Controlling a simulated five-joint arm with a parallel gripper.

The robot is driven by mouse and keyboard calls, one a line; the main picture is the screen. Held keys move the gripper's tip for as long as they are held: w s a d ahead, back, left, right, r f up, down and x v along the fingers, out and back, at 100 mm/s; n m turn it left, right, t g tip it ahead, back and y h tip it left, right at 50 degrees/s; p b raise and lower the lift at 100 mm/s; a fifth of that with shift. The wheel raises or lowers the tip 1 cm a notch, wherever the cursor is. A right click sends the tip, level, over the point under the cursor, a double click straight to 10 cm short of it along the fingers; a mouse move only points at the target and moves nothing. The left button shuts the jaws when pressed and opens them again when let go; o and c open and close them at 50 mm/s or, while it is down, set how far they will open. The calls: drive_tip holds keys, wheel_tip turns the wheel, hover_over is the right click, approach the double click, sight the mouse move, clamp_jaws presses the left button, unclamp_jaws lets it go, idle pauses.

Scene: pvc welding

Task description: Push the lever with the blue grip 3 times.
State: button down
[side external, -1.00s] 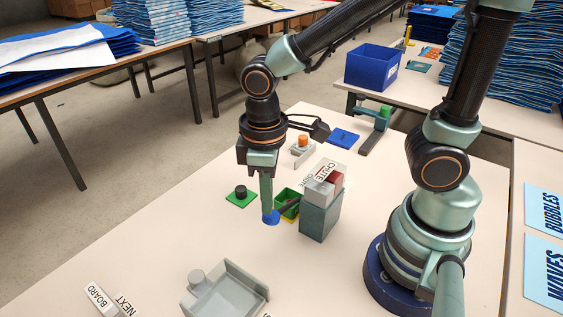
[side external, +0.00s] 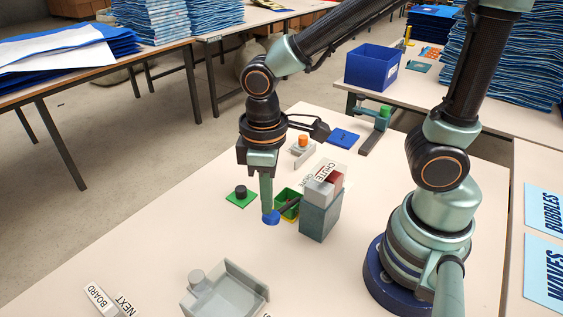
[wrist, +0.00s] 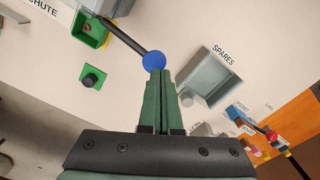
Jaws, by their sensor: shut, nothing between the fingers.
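The lever is a dark rod (wrist: 124,36) with a round blue grip (side external: 271,217) on its end. It sticks out from the grey dispenser box (side external: 319,218) toward the left. The blue grip also shows in the wrist view (wrist: 154,61), right at my fingertips. My gripper (side external: 267,208) points down with its green fingers shut and empty. The tips meet the blue grip or hover just over it; I cannot tell if they press on it. The fingers hide a little of the grip.
A green bin (side external: 281,198) stands behind the lever, near the dispenser. A black knob on a green plate (side external: 241,193) is to the left. An orange button on a grey block (side external: 303,143) is behind.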

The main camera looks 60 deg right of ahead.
sight(268, 216)
drive_tip(key=shift+f, duration=0.15)
drive_tip(key=shift+f, duration=3.55)
drive_tip(key=shift+r, duration=4.2)
wheel_tip(268, 216, up, 5)
drive_tip(key=shift+f, duration=3.05)
